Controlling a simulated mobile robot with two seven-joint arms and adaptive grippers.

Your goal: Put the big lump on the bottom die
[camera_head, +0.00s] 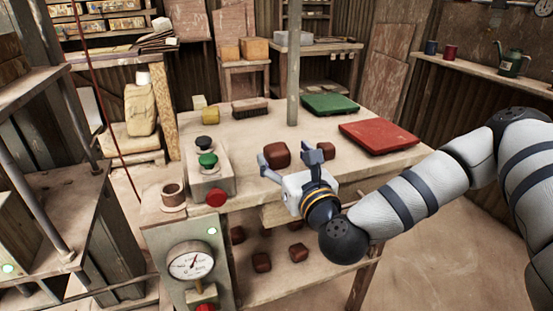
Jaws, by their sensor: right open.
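A large reddish-brown lump (276,153) lies on the worktable (240,145). A smaller brown lump (326,150) lies just right of it, partly behind a finger. My right gripper (290,162) reaches in from the right, open, with its fingers spread on the near side of the large lump. The fingers overlap the lump's sides in the picture; I cannot tell whether they touch it. I cannot make out the bottom die. My left gripper is not in view.
A green tray (330,104) and a red tray (379,137) lie at the table's back and right. A button box (208,178) stands at the left, above a pressure gauge (190,261). A post (293,70) rises behind. More lumps (262,262) sit on the lower shelf.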

